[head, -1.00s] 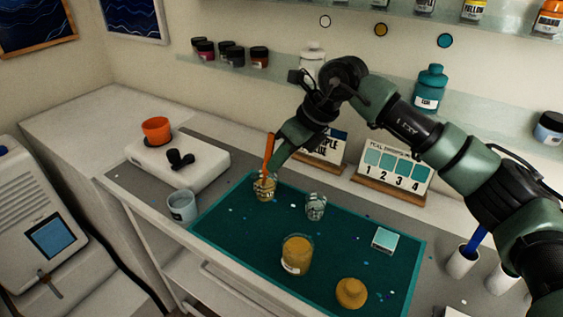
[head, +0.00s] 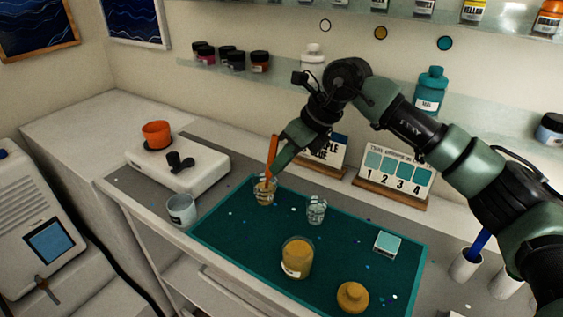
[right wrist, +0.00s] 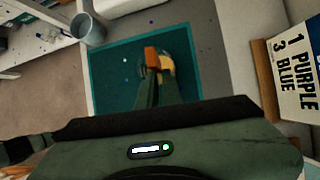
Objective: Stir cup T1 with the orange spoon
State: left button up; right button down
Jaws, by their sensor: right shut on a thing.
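My right gripper (head: 273,170) is shut on the orange spoon (head: 273,150) and holds it nearly upright. The spoon's lower end is in a small clear cup (head: 264,194) with yellowish contents, at the back left of the teal mat (head: 240,230). The cup's label is too small to read. In the right wrist view the orange spoon (right wrist: 152,56) shows end-on between the fingertips, and the cup (right wrist: 169,68) is partly hidden behind it. A second small clear cup (head: 316,210) stands to the right on the mat. My left gripper is not in view.
A larger jar of amber contents (head: 297,258), a yellow lid (head: 352,296) and a small teal block (head: 386,243) are on the mat. A grey cup (head: 181,209) stands left of it. A white device (head: 185,170) and sign cards (head: 395,172) stand behind.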

notch_tip(320, 180, up, 7)
jog(key=d+p, duration=0.1)
jog(key=p, duration=0.3)
jog(key=shift+w+d+p, duration=0.2)
jog(key=shift+w+p, duration=0.15)
dwell(0.3)
notch_tip(320, 180, up, 5)
jog(key=p, duration=0.3)
jog(key=shift+r, duration=0.1)
dwell(0.5)
